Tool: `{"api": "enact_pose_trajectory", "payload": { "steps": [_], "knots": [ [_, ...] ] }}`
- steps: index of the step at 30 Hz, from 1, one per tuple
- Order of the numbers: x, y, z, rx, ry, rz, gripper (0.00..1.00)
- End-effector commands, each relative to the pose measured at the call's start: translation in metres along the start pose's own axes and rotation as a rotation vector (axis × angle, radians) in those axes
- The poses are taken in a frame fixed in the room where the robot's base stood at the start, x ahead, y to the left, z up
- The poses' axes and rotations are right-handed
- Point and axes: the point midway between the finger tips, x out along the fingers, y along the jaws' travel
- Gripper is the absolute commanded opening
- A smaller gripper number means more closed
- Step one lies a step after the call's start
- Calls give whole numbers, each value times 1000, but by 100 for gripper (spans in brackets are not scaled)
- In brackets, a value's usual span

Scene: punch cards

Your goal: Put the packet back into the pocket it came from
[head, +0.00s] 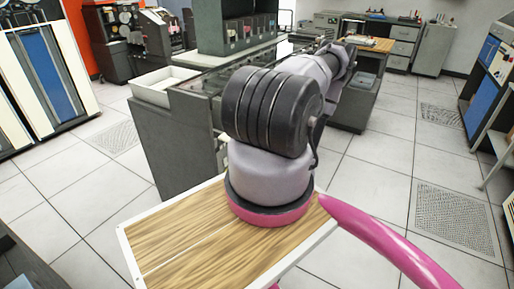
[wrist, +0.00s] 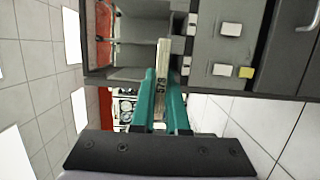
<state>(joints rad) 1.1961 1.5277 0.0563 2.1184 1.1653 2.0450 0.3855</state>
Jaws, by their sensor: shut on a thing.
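My gripper (wrist: 163,78) shows two teal fingers in the wrist view, shut on a thin, cream-coloured packet (wrist: 162,58) held edge-on. The packet's far end reaches in front of a grey rack (wrist: 220,88) with open pockets. One open pocket (wrist: 140,50) shows just left of the packet, and small white labels are on the grey faces to the right. I cannot tell whether the packet's tip is inside a pocket. In the head view the rack (head: 208,32) stands on the grey counter, with several pockets along its front. My arm hides the gripper and packet there.
A white tray (head: 160,88) sits on the left end of the grey counter (head: 172,135). A desk (head: 372,44) stands behind. Tiled floor (head: 380,175) is clear to the right.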

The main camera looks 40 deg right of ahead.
Motion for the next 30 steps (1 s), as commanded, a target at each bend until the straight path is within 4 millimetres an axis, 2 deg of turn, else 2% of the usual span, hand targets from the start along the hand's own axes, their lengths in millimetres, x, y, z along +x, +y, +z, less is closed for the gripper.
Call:
{"api": "enact_pose_trajectory", "payload": {
  "steps": [30],
  "knots": [
    [79,0,-22,-1,3,0,0]
  ]
}}
